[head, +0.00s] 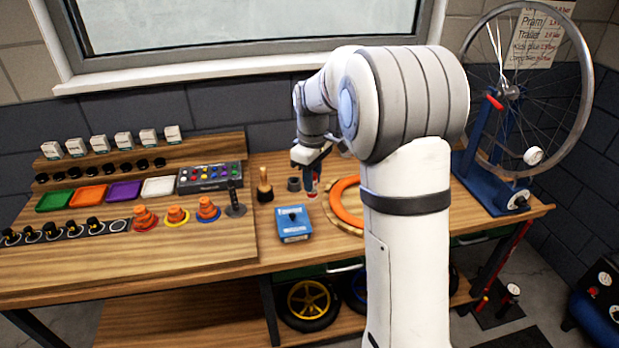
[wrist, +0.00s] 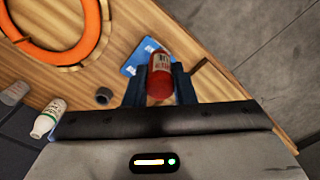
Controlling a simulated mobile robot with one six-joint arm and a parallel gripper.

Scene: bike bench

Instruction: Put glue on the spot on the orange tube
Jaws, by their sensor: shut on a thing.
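The orange tube (head: 346,203) is a ring lying on a round wooden board on the bench, partly hidden by my arm. In the wrist view the orange tube (wrist: 85,48) is at the upper left, cut off by the frame edge. I cannot make out the spot on it. My gripper (head: 311,188) is over the bench, just left of the tube. In the wrist view my gripper (wrist: 160,88) is shut on a small red bottle (wrist: 160,72) with a pale label, probably the glue. The bottle is apart from the tube.
A blue box (head: 293,223) lies in front of my gripper. A wooden-handled tool (head: 264,185) and a dark cup (head: 294,184) stand to the left. A white bottle (wrist: 47,119) shows in the wrist view. A wheel stand (head: 492,185) is at the right.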

